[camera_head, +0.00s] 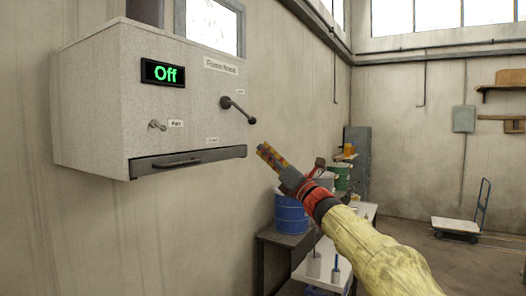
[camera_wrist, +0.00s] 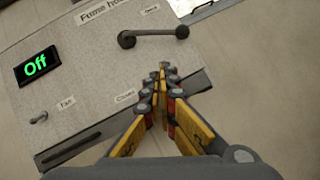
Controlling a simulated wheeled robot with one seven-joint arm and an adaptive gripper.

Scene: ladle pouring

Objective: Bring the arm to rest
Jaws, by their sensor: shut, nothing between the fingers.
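My gripper (camera_head: 265,151) is shut and empty. In the head view it is raised at the end of my yellow-sleeved arm, to the right of the grey fume hood box (camera_head: 100,100) on the wall. In the wrist view my gripper (camera_wrist: 162,70) points at the box front (camera_wrist: 80,85), with its fingertips just below the dark lever (camera_wrist: 152,37). I cannot tell the gap between them. The lever also shows in the head view (camera_head: 238,109), slanting down to the right. The display (camera_head: 162,73) reads "Off" in green.
A small switch (camera_head: 157,125) and a drawer-like slot (camera_head: 185,161) are on the box front. A blue drum (camera_head: 291,213) stands on a dark bench, with a white table (camera_head: 310,268) beside it. A flat cart (camera_head: 457,224) stands on the floor at right. Open floor lies between.

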